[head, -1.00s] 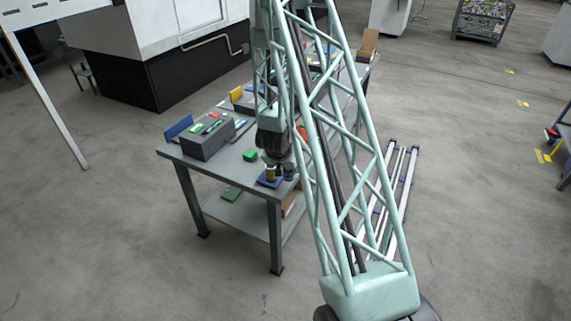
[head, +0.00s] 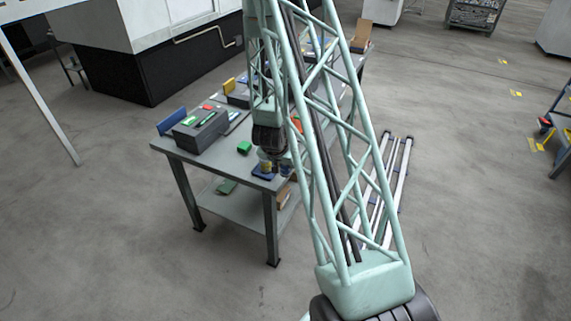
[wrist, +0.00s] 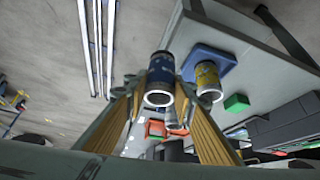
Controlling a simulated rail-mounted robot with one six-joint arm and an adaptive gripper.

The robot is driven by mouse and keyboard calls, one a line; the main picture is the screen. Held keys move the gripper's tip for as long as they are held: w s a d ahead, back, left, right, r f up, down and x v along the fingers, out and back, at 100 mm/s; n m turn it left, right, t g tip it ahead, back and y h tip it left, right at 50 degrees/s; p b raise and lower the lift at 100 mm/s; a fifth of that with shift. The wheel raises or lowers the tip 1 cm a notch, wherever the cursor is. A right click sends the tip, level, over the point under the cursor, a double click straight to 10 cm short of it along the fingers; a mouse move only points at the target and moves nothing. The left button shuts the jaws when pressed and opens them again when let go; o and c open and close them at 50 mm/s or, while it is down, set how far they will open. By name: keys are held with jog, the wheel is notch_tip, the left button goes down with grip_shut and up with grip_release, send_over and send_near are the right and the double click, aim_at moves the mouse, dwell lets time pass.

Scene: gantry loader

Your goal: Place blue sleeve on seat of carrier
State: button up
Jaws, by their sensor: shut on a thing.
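The blue sleeve (wrist: 160,75), a short hollow cylinder with a pale rim, is between the fingertips of my gripper (wrist: 162,94) in the wrist view. My gripper is shut on it. The carrier (wrist: 216,59) is a blue plate just right of the sleeve in that view. A yellow cylinder (wrist: 207,76) stands on the carrier. In the head view the carrier (head: 260,175) is at the table's near corner, with my gripper (head: 273,160) over or beside it. The sleeve's height and its gap to the carrier cannot be told. The seat is not clearly visible.
The grey table (head: 222,167) also bears a green block (head: 244,147) and a dark grey box (head: 200,131) with small coloured parts on top. An orange-red part (wrist: 155,129) and a silver cylinder (wrist: 174,117) show beyond the sleeve. Long rails (head: 390,185) lie on the floor to the right.

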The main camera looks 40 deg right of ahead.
jog(key=w+a+f+n+t+y+b, duration=0.1)
jog(key=w+a+n+y+b, duration=0.1)
jog(key=a, duration=1.1)
jog(key=w+a+f+n+t+y+b, duration=0.1)
jog(key=w+a+f+n+b, duration=0.1)
jog(key=a, duration=1.1)
jog(key=w+a+f+n+t+y+b, duration=0.1)
jog(key=w+a+n+b, duration=0.3)
jog(key=a, duration=0.9)
jog(key=f+n+y+b, duration=0.1)
jog(key=n, duration=0.2)
jog(key=shift+a+f+n+y, duration=0.2)
jog(key=shift+f+n+y, duration=0.05)
jog(key=shift+n+y, duration=0.05)
jog(key=shift+w+d, duration=0.15)
jog(key=shift+w, duration=0.05)
